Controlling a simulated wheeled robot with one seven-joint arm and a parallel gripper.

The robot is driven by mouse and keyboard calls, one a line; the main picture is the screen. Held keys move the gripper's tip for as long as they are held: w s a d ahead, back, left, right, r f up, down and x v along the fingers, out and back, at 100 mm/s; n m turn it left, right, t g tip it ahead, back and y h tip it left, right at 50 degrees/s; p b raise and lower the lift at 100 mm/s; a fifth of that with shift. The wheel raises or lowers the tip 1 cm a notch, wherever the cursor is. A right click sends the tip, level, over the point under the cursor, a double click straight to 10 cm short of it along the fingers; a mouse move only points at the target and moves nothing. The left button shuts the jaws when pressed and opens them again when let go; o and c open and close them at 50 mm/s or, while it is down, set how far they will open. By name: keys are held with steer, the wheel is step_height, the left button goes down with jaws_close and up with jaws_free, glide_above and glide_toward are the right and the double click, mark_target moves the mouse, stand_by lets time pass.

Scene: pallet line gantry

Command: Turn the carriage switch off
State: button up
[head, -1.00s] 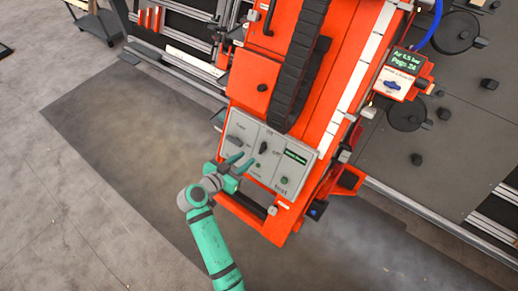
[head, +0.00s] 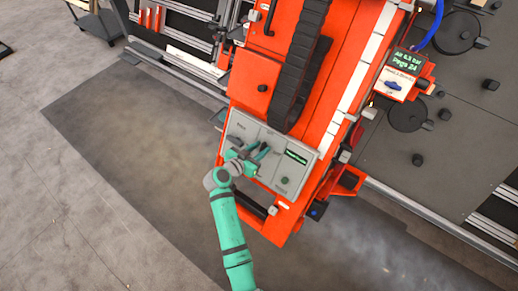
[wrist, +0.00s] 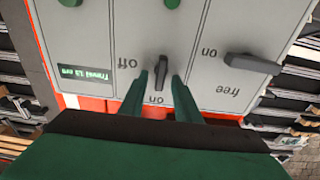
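The carriage switch (wrist: 161,76) is a small dark knob on the grey control panel (wrist: 100,30), seen upside down in the wrist view. Labels "off" and "on" stand beside it. It lies roughly upright in the picture, its lower end toward "on". My gripper (wrist: 160,80) is open, with one green finger on each side of the knob and a visible gap to each. I cannot tell how deep the fingers reach.
A dark lever (wrist: 252,64) marked "free" and "on" sits right of the switch in the wrist view. A green display (wrist: 84,72) is to its left. The orange carriage (head: 262,90) carries a black cable chain (head: 300,60). A separate box with a blue knob (head: 394,86) stands at right.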

steer(key=shift+w, duration=0.1)
jaws_close()
steer(key=shift+n, duration=0.3)
steer(key=n, duration=0.2)
steer(key=shift+a+n, duration=0.1)
steer(key=shift+n, duration=0.3)
steer(key=n, duration=0.3)
steer(key=shift+a+n+y, duration=0.15)
steer(key=shift+n+y, duration=0.25)
steer(key=n, duration=0.7)
steer(key=n+y, duration=0.1)
steer(key=n, duration=0.3)
steer(key=shift+a+f, duration=0.2)
steer(key=shift+f, duration=0.2)
steer(key=shift+n, duration=0.3)
jaws_free()
